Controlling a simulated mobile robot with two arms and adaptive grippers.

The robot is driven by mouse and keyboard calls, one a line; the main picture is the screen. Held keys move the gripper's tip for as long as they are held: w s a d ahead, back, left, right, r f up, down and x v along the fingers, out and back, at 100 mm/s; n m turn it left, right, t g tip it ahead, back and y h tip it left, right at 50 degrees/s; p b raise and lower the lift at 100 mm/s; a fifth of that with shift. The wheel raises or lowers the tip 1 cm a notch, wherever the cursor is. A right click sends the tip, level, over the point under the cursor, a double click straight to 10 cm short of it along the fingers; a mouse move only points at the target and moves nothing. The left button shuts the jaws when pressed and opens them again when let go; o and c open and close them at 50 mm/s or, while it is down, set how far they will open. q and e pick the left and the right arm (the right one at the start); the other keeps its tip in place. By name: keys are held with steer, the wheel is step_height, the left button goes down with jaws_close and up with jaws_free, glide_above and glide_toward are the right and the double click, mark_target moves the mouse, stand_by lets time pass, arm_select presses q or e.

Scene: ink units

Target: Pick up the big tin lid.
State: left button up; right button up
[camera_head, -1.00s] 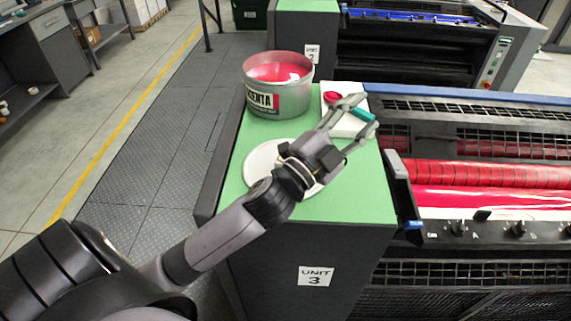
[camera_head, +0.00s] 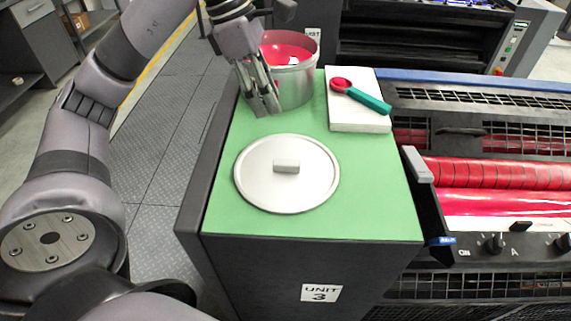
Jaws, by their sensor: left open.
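The big tin lid (camera_head: 262,185) is a round, pale grey disc with a raised rim and a small block handle (camera_head: 287,167) at its middle. It lies flat on the green top of the unit 3 cabinet, fully in view. My left gripper (camera_head: 264,105) points down beyond the lid, in front of the open ink tin (camera_head: 296,88), and hides part of the tin. Its fingers are open, seen nearly edge-on, and apart from the lid; I see nothing between them. My right gripper is not in view.
A white block (camera_head: 358,118) bears a red and teal scoop-like tool (camera_head: 364,97) at the back right. The green top (camera_head: 370,205) is bare around the lid. Press rollers (camera_head: 500,175) lie to the right; the cabinet drops to the floor at left.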

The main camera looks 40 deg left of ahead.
arm_select(q)
steer(key=a, duration=0.2)
glide_above(286, 162)
steer(key=a, duration=0.2)
steer(key=shift+y, duration=0.4)
steer(key=f, duration=1.1)
steer(key=shift+s+p, duration=0.25)
steer(key=shift+p, duration=0.05)
steer(key=x, duration=0.1)
steer(key=p+x, duration=0.1)
steer(key=x, duration=0.1)
steer(key=p+x, duration=0.1)
steer(key=shift+s+d+f, duration=0.2)
steer(key=shift+d+f, duration=0.15)
steer(key=shift+d, duration=0.05)
steer(key=shift+w+f, duration=0.1)
steer(key=shift+f, duration=0.2)
steer(key=shift+c, duration=0.3)
steer(key=c, duration=0.8)
jaws_close()
